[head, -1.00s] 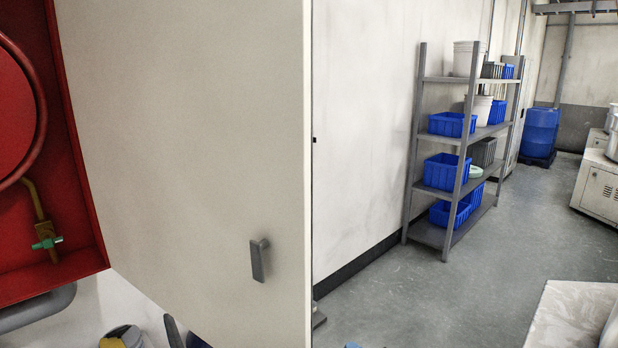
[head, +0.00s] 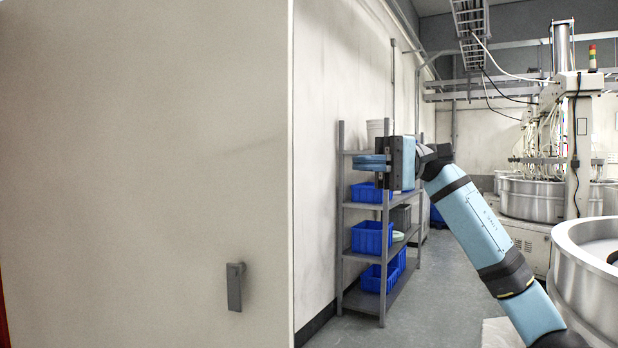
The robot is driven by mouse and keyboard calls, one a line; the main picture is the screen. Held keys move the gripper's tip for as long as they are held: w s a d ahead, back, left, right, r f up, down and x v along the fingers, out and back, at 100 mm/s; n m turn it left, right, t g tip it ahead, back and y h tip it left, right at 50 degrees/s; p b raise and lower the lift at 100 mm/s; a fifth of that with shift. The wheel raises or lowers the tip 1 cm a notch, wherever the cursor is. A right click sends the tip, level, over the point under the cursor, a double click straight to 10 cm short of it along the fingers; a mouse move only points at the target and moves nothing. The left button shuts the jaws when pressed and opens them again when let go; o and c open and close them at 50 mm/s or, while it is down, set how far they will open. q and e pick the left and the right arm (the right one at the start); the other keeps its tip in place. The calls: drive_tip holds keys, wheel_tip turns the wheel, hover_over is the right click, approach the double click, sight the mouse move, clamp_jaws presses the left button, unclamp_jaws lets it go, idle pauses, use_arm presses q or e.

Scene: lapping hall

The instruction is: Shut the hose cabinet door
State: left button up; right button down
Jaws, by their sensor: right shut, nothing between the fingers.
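The hose cabinet door (head: 140,150) is a pale, flat panel filling the left half of the head view. It stands open, with its free edge near the picture's middle and a grey handle (head: 235,287) low near that edge. Only a thin red strip of the cabinet (head: 3,318) shows at the far left; the hose inside is hidden. My right gripper (head: 358,163) is shut and empty, raised and pointing left. It is to the right of the door edge, apart from it in the picture. My left gripper is not in view.
A grey shelf rack (head: 383,255) with blue bins (head: 371,237) stands along the wall behind my right arm. A large round metal machine tub (head: 590,285) is at the right. Clear floor (head: 437,270) runs between them.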

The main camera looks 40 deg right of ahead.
use_arm(q)
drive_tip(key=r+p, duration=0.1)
drive_tip(key=p, duration=0.1)
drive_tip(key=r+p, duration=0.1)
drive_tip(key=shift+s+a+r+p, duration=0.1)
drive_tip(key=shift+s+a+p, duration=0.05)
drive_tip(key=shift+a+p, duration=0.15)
use_arm(e)
drive_tip(key=a, duration=1.2)
drive_tip(key=shift+s+a, duration=0.2)
drive_tip(key=shift+a, duration=0.2)
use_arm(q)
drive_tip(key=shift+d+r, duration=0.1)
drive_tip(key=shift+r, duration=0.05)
